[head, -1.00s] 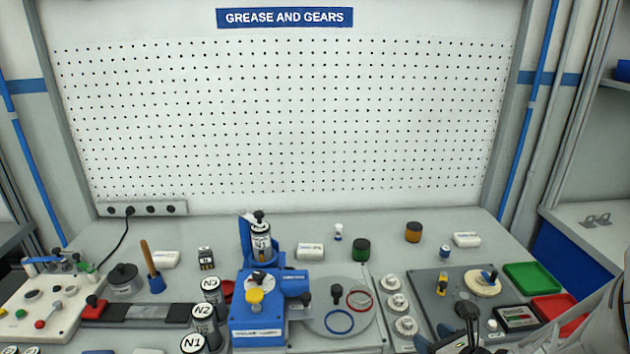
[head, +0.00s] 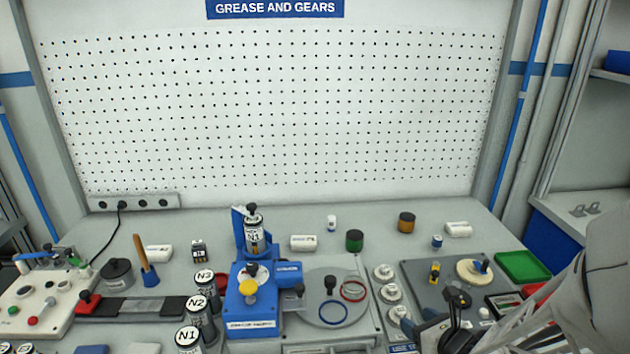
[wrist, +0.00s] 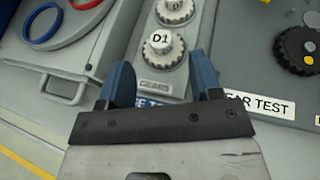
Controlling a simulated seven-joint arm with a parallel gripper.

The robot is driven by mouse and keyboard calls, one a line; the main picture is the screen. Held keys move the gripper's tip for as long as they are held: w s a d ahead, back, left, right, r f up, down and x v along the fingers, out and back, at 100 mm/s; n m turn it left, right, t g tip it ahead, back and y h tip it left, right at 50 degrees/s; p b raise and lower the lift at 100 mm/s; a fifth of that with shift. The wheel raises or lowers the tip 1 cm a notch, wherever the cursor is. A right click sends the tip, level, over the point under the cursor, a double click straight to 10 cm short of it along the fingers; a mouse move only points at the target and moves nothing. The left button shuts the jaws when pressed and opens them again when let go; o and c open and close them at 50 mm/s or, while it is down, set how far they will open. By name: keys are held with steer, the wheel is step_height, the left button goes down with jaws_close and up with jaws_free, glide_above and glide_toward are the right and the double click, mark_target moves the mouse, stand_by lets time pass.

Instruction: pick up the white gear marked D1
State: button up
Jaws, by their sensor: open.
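The white gear marked D1 (wrist: 162,46) sits on a grey strip in the wrist view, its label facing up. In the head view, three white gears stand in a column right of the round plate; the nearest one (head: 398,315) is close to my gripper. My gripper (wrist: 164,78) is open and empty, its two blue fingers apart. The D1 gear lies just beyond the fingertips, roughly centred between them and not held. A second white gear, marked D2 (wrist: 175,10), sits behind it. In the head view my gripper (head: 437,325) is partly hidden by my arm.
A plate labelled GEAR TEST (wrist: 258,106) lies to the right, with a black gear (wrist: 298,50) on its panel. A grey handle (wrist: 62,90) and blue ring (wrist: 42,22) are at left. Green (head: 523,266) and red trays stand at right in the head view.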

mark_target(400, 308)
stand_by(0.4)
steer(key=shift+x, duration=2.65)
steer(key=c, duration=0.6)
step_height(400, 308, up, 10)
